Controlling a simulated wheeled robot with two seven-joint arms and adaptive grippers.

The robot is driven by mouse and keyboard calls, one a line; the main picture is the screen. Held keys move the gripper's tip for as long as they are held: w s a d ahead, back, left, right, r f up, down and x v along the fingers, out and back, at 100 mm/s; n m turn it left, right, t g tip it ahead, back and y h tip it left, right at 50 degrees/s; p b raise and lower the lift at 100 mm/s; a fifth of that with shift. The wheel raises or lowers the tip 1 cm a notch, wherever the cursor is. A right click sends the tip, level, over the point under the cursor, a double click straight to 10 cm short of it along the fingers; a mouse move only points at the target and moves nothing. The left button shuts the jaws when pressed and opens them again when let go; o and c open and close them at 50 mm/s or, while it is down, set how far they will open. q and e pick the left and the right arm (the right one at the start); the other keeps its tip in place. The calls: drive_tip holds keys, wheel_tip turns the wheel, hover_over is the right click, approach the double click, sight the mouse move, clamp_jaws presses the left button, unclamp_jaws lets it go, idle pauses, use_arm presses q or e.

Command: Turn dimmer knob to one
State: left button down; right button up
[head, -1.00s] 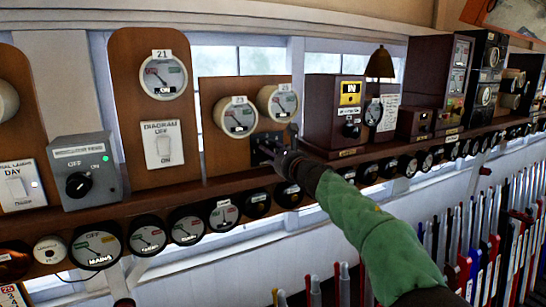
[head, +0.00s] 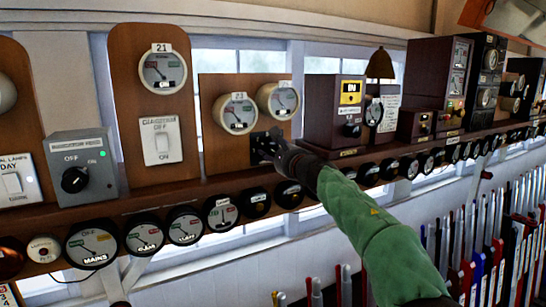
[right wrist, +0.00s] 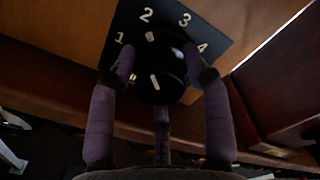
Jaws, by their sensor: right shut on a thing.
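The dimmer knob (right wrist: 168,66) is black and round, on a dark plate (right wrist: 210,24) with white numbers 1 to 4. In the right wrist view its white marks line up roughly toward the 2. My left gripper is not in view.
A dark wooden box (head: 322,116) stands close on the right. Round dials (head: 93,243) line the shelf edge; levers fill the lower right.

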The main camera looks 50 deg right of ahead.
drive_tip(key=shift+f+n, duration=0.2)
drive_tip(key=shift+n, duration=0.4)
drive_tip(key=shift+r, duration=0.1)
drive_tip(key=n+b, duration=0.2)
drive_tip(key=n, duration=0.1)
drive_tip(key=shift+n, duration=0.7)
